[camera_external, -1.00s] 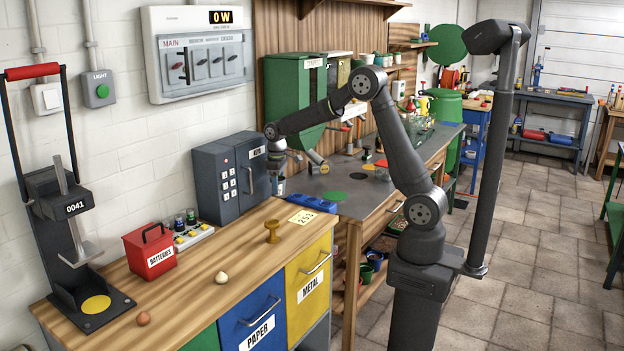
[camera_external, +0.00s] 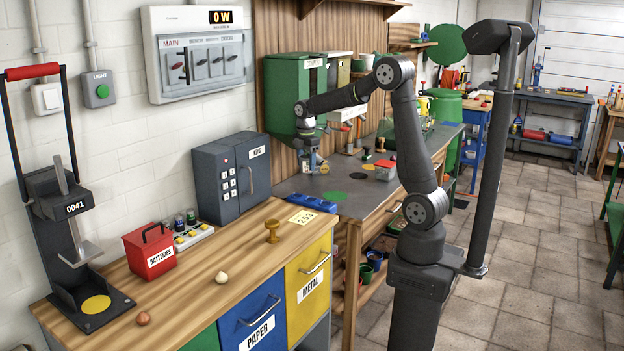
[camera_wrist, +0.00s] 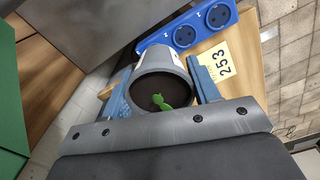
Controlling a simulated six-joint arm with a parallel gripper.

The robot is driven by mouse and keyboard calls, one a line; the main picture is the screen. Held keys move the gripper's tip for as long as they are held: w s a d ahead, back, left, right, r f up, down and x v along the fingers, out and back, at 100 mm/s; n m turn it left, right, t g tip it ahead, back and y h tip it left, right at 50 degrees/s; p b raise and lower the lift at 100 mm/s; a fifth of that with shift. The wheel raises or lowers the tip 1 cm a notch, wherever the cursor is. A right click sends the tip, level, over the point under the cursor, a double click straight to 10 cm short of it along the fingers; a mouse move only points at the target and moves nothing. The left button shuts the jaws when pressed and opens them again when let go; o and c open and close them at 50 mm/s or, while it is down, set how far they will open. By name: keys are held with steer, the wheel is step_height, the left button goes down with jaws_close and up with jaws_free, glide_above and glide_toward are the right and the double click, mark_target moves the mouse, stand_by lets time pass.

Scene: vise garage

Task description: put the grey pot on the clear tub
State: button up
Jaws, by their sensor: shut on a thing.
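The grey pot (camera_wrist: 152,68) is between my gripper's blue finger pads in the wrist view, with a small green plant inside it. My gripper (camera_external: 314,165) is shut on the pot and holds it above the grey bench, in front of the green cabinet. In the external view the pot is small and mostly hidden by the fingers. A clear tub with red in it (camera_external: 385,170) stands on the grey bench, to the right of my gripper and apart from it. The tub does not show clearly in the wrist view.
A blue socket strip (camera_external: 311,203) and a yellow 253 note (camera_external: 303,217) lie on the wooden bench. The grey key cabinet (camera_external: 232,175) stands left of my gripper. Green and dark discs mark the grey bench (camera_external: 357,205). Several small items stand behind the tub.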

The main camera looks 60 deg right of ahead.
steer(key=s+d+r+m, duration=0.15)
steer(key=s+d, duration=0.25)
steer(key=d, duration=0.5)
steer(key=s+d+m, duration=0.2)
steer(key=s+d, duration=0.1)
steer(key=d, duration=0.5)
steer(key=s+d+r+m, duration=0.15)
steer(key=s+d, duration=0.25)
steer(key=d, duration=0.5)
steer(key=s+d+m, duration=0.8)
steer(key=s+d, duration=0.9)
steer(key=s, duration=0.1)
glide_above(389, 166)
step_height(389, 166, down, 6)
steer(key=shift+a, duration=0.1)
steer(key=shift+f, duration=1.95)
steer(key=shift+f, duration=0.1)
steer(key=o, duration=1)
steer(key=shift+o, duration=0.2)
